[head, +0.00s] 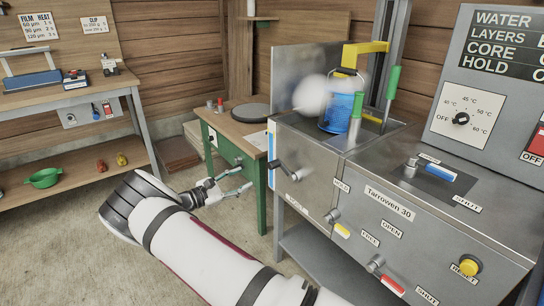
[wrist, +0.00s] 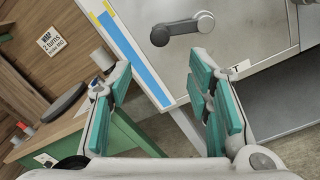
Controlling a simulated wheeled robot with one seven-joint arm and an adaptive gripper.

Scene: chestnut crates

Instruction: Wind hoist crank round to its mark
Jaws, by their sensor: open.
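The crank (head: 285,169) is a dark arm with a grey rounded end on the left part of the steel machine's front. It also shows in the wrist view (wrist: 181,28), near the top, lying slightly aslant. My gripper (head: 248,178) is left of the crank in the head view, fingers apart with nothing between them. In the wrist view the teal-padded fingers (wrist: 158,76) point toward the machine, and the crank is beyond their tips, apart from them. A blue strip with yellow (wrist: 135,50) runs along the machine's left edge. I cannot make out the crank's mark.
A blue basket (head: 341,106) hangs under a yellow hoist arm (head: 363,48) at the tank, with a pale blurred puff beside it. A green-sided table (head: 226,126) stands behind my gripper. The control box (head: 490,100) is at right. Open floor lies left.

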